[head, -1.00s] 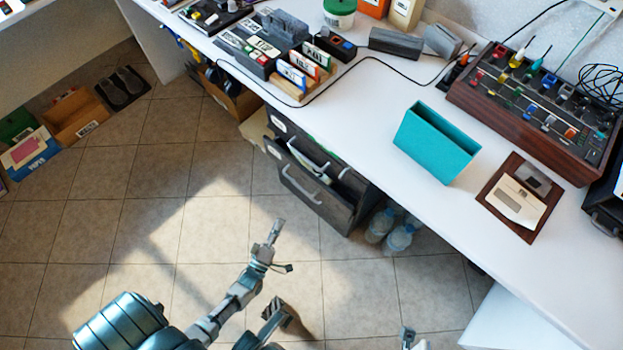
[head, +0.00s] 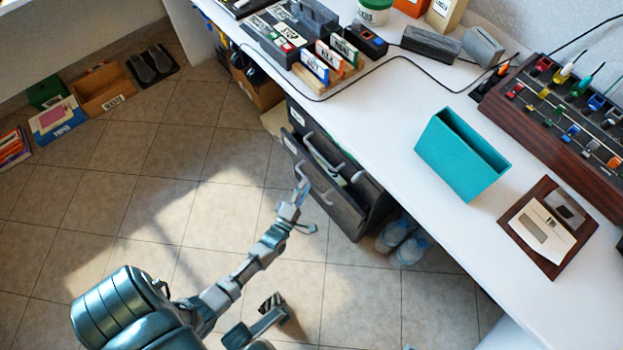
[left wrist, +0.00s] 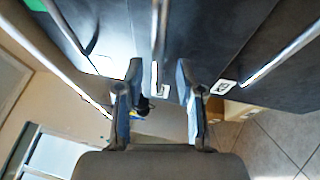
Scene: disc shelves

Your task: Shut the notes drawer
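The dark grey drawer cabinet (head: 372,190) stands under the white desk. One drawer (head: 345,212) is pulled out, with a grey bar handle and pale papers visible inside. Its label is too small to read. My left gripper (head: 302,180) is in front of this drawer's front, close to the handle; contact cannot be told. In the left wrist view, my left gripper (left wrist: 159,85) has its two fingers apart, with dark drawer fronts and pale handle bars beyond them.
On the desk (head: 440,215) stand a teal box (head: 455,160), a brown board with an envelope (head: 545,225) and a mixer-like panel (head: 560,110). Water bottles (head: 405,245) stand on the floor beside the cabinet. The tiled floor (head: 150,190) to the left is open.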

